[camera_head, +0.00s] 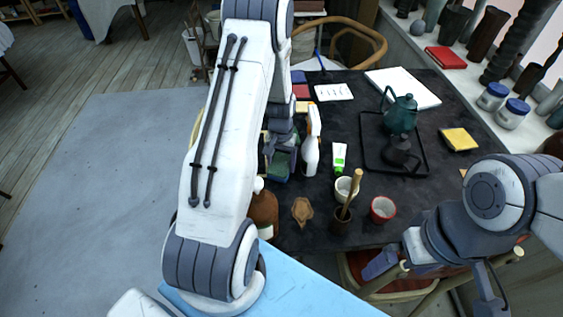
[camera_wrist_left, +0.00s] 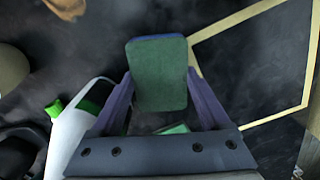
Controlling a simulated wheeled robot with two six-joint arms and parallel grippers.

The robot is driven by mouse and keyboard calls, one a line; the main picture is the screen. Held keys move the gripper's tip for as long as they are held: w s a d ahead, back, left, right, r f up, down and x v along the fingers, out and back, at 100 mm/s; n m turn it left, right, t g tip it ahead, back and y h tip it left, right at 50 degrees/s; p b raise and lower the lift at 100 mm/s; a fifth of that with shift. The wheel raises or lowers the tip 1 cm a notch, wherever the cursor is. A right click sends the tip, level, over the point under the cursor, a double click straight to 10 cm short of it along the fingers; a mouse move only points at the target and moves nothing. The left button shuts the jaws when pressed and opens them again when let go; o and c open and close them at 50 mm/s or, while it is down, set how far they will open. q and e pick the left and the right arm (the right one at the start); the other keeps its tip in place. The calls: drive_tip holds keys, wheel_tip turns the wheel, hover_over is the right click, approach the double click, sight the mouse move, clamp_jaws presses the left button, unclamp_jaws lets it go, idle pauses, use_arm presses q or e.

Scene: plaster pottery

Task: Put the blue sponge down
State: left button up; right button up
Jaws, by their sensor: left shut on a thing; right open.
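The blue sponge (camera_wrist_left: 158,75) has a green face and shows thin blue edges in the left wrist view. My left gripper (camera_wrist_left: 158,92) is shut on it, with one finger on each side. In the head view, my left gripper (camera_head: 281,148) reaches over the left part of the dark table, largely covered by my arm. The sponge (camera_head: 276,172) shows low beside the white spray bottle. A small green patch (camera_wrist_left: 174,129) shows between the fingers. Whether the sponge touches the table cannot be told. My right gripper (camera_head: 383,263) is open near the table's front edge.
A white spray bottle (camera_head: 311,145), a green-labelled tube (camera_head: 339,157), a brown bottle (camera_head: 264,211) and several pots stand close by. A teapot (camera_head: 400,114) stands farther right. In the left wrist view, a pale frame-like outline (camera_wrist_left: 232,24) encloses bare dark surface.

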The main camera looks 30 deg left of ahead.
sight(281, 164)
use_arm(q)
drive_tip(key=shift+f, duration=0.2)
drive_tip(key=o, duration=1.2)
drive_tip(key=shift+c, duration=0.2)
drive_tip(key=shift+r, duration=0.1)
drive_tip(key=shift+r, duration=0.1)
wheel_tip(281, 164, up, 12)
